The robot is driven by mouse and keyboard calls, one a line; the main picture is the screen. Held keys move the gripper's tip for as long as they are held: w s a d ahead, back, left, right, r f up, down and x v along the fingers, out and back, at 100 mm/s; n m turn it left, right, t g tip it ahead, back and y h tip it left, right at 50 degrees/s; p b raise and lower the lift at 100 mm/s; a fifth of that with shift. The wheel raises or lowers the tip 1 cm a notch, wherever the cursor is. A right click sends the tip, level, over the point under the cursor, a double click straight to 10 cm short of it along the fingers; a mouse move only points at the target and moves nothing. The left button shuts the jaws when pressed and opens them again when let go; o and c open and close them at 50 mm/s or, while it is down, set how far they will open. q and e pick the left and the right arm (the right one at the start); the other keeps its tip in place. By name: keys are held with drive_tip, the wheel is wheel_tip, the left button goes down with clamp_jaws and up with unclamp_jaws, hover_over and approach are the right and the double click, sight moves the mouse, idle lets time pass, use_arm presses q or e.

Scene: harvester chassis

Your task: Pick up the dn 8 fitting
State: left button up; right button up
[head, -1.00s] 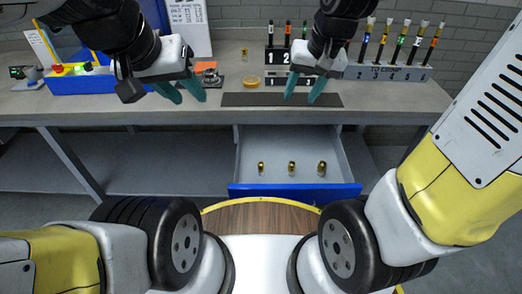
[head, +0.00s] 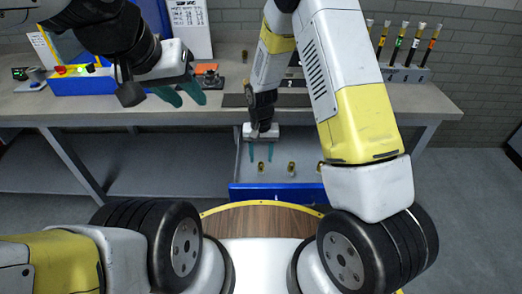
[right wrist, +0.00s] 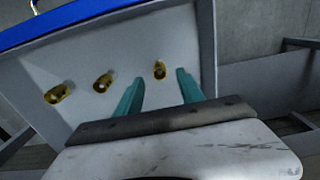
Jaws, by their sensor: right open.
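Several views show three brass fittings in the open drawer (head: 240,180): a left one (head: 261,167), a middle one (head: 291,168) and a right one partly hidden by my right arm. No size marking is readable, so I cannot tell which is the dn 8. My right gripper (head: 261,153) is open and empty over the drawer, just behind the left fitting. In the right wrist view this fitting (right wrist: 160,70) shows between and beyond the fingertips, apart from them; the other two (right wrist: 103,83) (right wrist: 60,94) lie to the left. My left gripper (head: 181,94) is open and empty above the bench.
The drawer's blue front (head: 275,193) and grey side walls border the fittings. The bench (head: 120,104) overhangs behind. A blue box (head: 95,84), an orange item (head: 206,69) and a rack with coloured pieces (head: 405,73) stand on the bench.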

sight(261, 166)
wheel_tip(261, 166, down, 6)
drive_tip(key=shift+r, duration=0.15)
clamp_jaws()
